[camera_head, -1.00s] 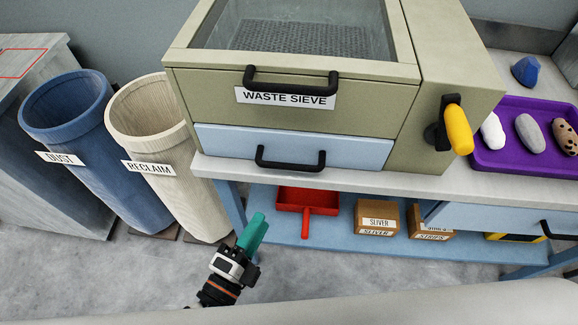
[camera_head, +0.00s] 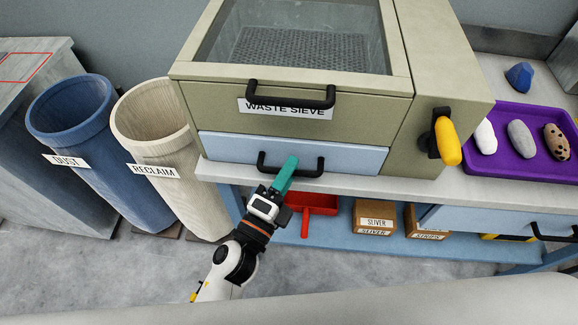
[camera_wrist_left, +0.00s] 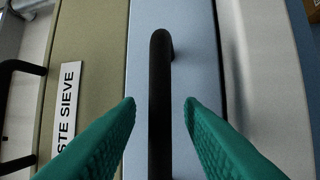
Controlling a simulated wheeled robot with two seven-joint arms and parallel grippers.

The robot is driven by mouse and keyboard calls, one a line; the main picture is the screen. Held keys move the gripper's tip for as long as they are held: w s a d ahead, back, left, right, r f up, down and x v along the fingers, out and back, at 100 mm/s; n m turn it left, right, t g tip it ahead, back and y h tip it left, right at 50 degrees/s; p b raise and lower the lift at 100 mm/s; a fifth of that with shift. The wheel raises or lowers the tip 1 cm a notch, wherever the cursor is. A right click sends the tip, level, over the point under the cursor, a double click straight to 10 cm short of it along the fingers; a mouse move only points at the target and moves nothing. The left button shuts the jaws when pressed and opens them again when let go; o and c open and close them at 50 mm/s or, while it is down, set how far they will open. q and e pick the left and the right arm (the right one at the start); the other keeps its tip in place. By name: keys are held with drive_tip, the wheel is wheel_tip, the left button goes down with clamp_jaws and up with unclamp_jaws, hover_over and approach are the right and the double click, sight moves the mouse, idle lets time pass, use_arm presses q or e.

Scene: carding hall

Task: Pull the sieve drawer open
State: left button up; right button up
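The waste sieve (camera_head: 300,97) is an olive cabinet on the bench with a glass top. Its sieve drawer (camera_head: 225,147) is the pale blue front at the bottom, closed flush, with a black bar handle (camera_head: 312,172). My left gripper (camera_head: 292,160) is at this handle, its teal fingers covering the handle's middle in the head view. In the left wrist view the fingers are apart, one on each side of the black handle (camera_wrist_left: 160,100), with gaps showing between fingers and bar. My right gripper is not in view.
An upper black handle (camera_head: 290,95) is just above, over the WASTE SIEVE label. A yellow-gripped lever (camera_head: 447,142) is on the cabinet's right. A purple tray (camera_head: 505,165) holds several lumps. A red dustpan (camera_head: 318,203) and boxes sit below. Bins (camera_head: 150,125) stand left.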

use_arm(q)
drive_tip(key=shift+w+d, duration=0.15)
clamp_jaws()
idle(0.4)
